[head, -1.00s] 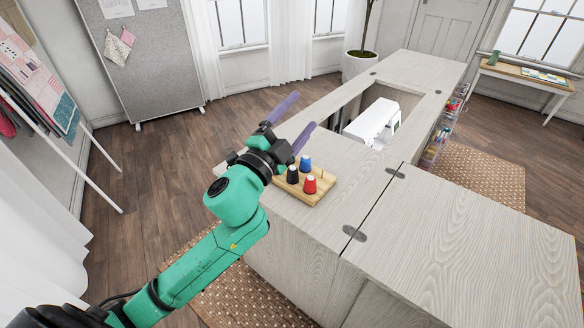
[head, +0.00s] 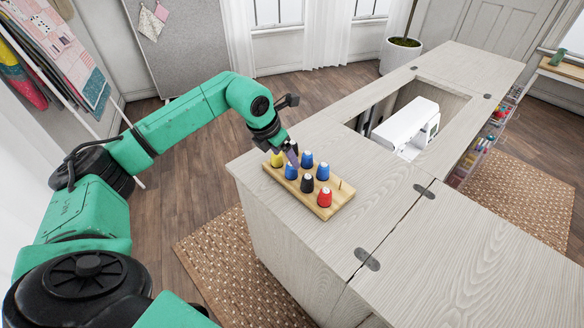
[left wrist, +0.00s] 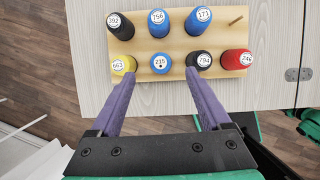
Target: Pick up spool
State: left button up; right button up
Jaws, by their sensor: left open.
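Several spools stand upright on a wooden peg board (head: 340,199) on the cabinet top. A yellow spool (left wrist: 123,65), a blue spool labelled 215 (left wrist: 160,64), a black spool labelled 794 (left wrist: 199,65) and a red spool (left wrist: 236,62) form the near row in the left wrist view. Behind them are a black spool labelled 292 (left wrist: 121,27) and two blue spools, 756 (left wrist: 159,22) and 171 (left wrist: 197,20). My left gripper (left wrist: 159,80) is open and empty, its purple fingertips close to the near row, the blue 215 spool lying between their lines. In the head view the left gripper (head: 291,153) partly hides the board's far end.
One peg (left wrist: 236,21) is bare. The pale wooden cabinet top (head: 470,240) is clear to the right of the board. A white sewing machine (head: 405,125) sits in the recess behind. The cabinet's left edge lies close to the board.

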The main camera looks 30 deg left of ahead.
pick_arm(q)
jog(key=p+x, duration=0.1)
jog(key=x, duration=0.6)
jog(key=shift+r, duration=0.15)
grip_shut()
notch_tip(320, 180, up, 20)
jog(key=shift+b, duration=0.4)
